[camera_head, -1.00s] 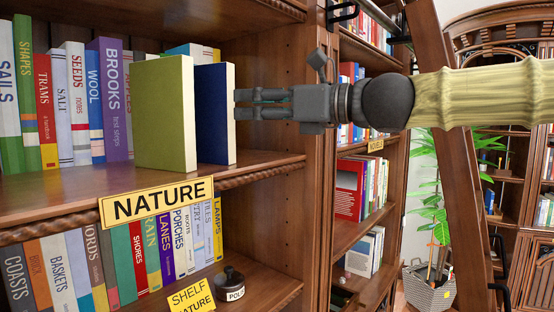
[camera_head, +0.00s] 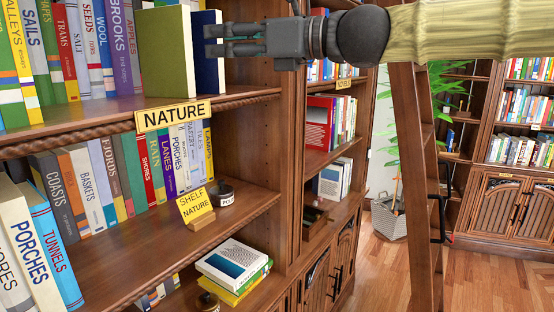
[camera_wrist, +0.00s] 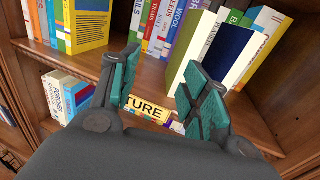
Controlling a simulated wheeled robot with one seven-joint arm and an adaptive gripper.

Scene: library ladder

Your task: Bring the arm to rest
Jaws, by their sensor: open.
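My gripper (camera_head: 228,41) points left in the head view, at the height of the shelf marked NATURE. It is open and nothing shows between its fingers. In the wrist view my gripper (camera_wrist: 160,92) has its two teal-padded fingers spread apart before the shelf. A dark blue book (camera_head: 207,78) stands upright close to the fingertips, beside an olive-green book (camera_head: 167,55). In the wrist view the blue book (camera_wrist: 230,55) stands behind the right finger. I cannot tell whether a finger touches it.
The NATURE label (camera_head: 173,115) is on the shelf edge. A lower shelf holds books, a SHELF NATURE sign (camera_head: 195,207) and a dark pot (camera_head: 222,194). A wooden ladder (camera_head: 415,180) and a potted plant (camera_head: 390,215) stand to the right. Wooden floor (camera_head: 480,280) is open there.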

